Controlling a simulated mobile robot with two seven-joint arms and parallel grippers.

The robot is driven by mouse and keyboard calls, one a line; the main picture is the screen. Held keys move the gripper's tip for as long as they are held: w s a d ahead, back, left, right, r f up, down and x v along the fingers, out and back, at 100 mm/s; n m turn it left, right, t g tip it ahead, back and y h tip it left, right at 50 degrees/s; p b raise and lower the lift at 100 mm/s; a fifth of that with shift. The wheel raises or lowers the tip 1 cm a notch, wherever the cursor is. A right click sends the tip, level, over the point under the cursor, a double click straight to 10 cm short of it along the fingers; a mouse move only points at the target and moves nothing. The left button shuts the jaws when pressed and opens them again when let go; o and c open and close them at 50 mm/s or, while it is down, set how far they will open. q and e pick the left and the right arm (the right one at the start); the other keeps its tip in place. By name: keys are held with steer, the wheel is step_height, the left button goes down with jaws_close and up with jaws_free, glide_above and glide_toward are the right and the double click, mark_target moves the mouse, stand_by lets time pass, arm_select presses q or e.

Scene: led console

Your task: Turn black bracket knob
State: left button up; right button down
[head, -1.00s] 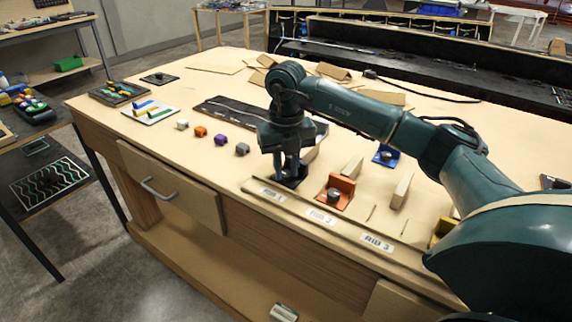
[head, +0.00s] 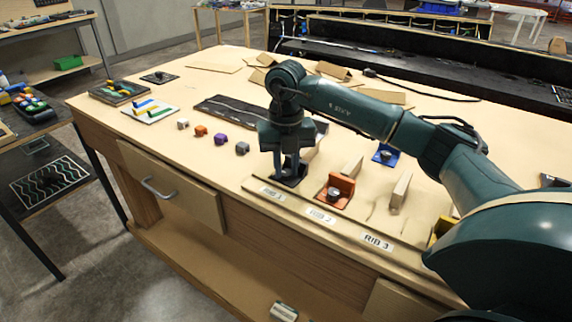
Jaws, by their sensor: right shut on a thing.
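The black bracket (head: 292,181) sits on the wooden table behind the RIB 1 label, mostly covered by my right gripper. My right gripper (head: 289,172) points straight down over it, with its fingers shut on the bracket's knob. The knob itself is hidden between the fingers, so its angle cannot be seen. My left gripper is not in view.
An orange bracket with a knob (head: 336,191) stands just right of the gripper, behind the RIB 2 label (head: 321,215). A blue bracket (head: 385,155) and a wooden block (head: 401,189) lie farther right. Small coloured cubes (head: 220,139) sit to the left.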

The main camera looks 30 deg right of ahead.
mark_target(287, 173)
steer(key=shift+w+d+r, duration=0.1)
steer(key=shift+w+r, duration=0.05)
steer(key=shift+r, duration=0.15)
stand_by(0.4)
steer(key=c, duration=1.5)
jaws_free()
steer(key=shift+c, duration=0.2)
steer(key=shift+o, duration=0.2)
steer(key=shift+f, duration=0.1)
step_height(287, 173, up, 13)
steer(key=shift+s, duration=0.2)
